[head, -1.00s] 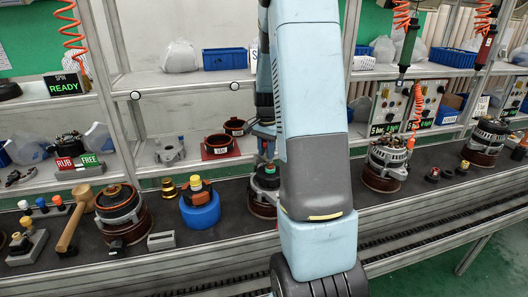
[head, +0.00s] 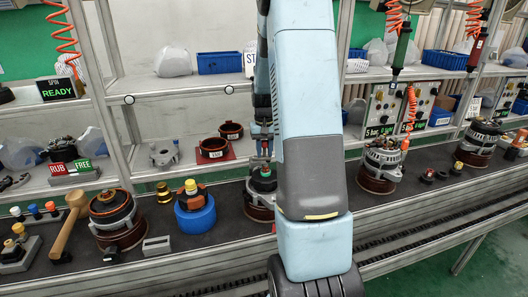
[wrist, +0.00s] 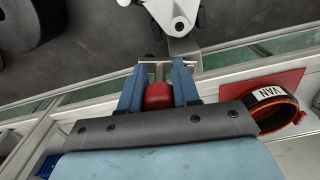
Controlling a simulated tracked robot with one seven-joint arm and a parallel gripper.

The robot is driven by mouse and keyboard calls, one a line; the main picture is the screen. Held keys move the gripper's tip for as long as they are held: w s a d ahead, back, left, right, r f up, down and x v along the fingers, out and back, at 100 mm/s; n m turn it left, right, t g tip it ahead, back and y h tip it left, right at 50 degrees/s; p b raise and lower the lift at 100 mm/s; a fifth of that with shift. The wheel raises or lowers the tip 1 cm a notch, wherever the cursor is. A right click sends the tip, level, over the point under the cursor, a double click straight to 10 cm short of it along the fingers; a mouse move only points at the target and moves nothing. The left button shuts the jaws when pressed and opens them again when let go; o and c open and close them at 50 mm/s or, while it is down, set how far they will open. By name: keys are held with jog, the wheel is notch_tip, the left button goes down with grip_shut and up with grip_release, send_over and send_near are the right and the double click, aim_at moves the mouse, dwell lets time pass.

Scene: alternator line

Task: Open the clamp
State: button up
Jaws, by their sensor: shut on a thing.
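In the wrist view my gripper (wrist: 158,82) has its two blue fingers on either side of a red grip (wrist: 158,96), which looks like the clamp's handle. A thin grey metal bar lies across the fingertips, and a grey lever runs on towards a pale metal bracket (wrist: 174,14) with dark round ends. In the head view my gripper (head: 262,150) points down at a dark round station with a green-topped part (head: 264,175). My arm hides the station's right side, and the clamp itself is hard to make out there.
A red-brown ring marked VAN (wrist: 273,108) sits on a red mat close right of my gripper. On the bench are a blue holder (head: 195,218), a wooden mallet (head: 68,230) and a round station (head: 115,215) at left, and alternators (head: 383,160) at right.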

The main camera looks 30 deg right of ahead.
jog(key=shift+w+n, duration=0.15)
jog(key=shift+n, duration=0.15)
jog(key=o, duration=1.1)
jog(key=shift+c, duration=0.2)
jog(key=shift+r, duration=0.1)
notch_tip(320, 180, up, 14)
jog(key=shift+f, duration=0.2)
jog(key=s+a+r+n+t, duration=0.25)
jog(key=s+a+r, duration=0.65)
jog(key=s+a, duration=0.45)
jog(key=s+a+t, duration=0.1)
jog(key=s+a, duration=0.3)
jog(key=s, duration=0.3)
jog(key=s+a+f+n+t, duration=0.1)
jog(key=s+a+t, duration=0.1)
jog(key=s+a, duration=0.3)
jog(key=shift+s, duration=0.85)
